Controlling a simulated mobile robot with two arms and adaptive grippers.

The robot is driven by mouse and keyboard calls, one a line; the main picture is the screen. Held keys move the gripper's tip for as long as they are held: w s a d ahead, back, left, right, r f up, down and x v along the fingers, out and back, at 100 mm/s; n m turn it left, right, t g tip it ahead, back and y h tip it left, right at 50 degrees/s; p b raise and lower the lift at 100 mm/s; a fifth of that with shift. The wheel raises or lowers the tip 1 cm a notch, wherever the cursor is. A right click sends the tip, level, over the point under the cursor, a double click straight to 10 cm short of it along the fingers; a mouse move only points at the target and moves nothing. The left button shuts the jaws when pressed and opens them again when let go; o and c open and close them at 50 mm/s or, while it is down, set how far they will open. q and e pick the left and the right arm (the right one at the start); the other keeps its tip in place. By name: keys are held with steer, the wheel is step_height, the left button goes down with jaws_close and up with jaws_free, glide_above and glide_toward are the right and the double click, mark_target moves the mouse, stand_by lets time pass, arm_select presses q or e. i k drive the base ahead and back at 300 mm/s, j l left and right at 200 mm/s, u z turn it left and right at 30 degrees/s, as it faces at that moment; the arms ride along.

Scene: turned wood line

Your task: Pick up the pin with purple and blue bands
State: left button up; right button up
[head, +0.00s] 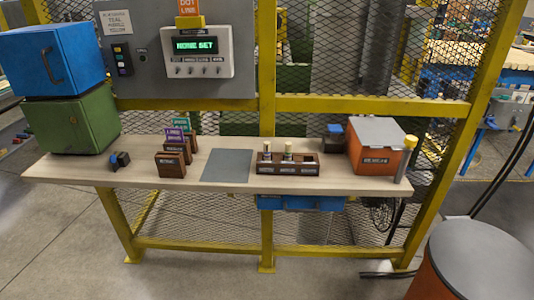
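Two light, upright pins, a left one (266,150) and a right one (288,151), stand in a dark wooden rack (287,169) on the bench. Both are pale with darker bands. They are too small here for me to tell the band colours, so I cannot say which one has purple and blue bands. A small dark blue and black object (120,160) lies at the bench's left; I cannot tell what it is. Neither of my grippers is in view.
The wooden bench (225,147) holds a grey mat (227,165), wooden sign holders (171,164), an orange grey-lidded box (376,146) and stacked green (72,124) and blue boxes (52,58). A mesh fence stands behind. A grey-topped orange drum (482,262) stands front right.

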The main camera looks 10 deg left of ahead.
mark_target(267, 145)
steer(key=i+l+u, duration=0.15)
steer(key=i+l, duration=1.15)
steer(key=i, duration=0.1)
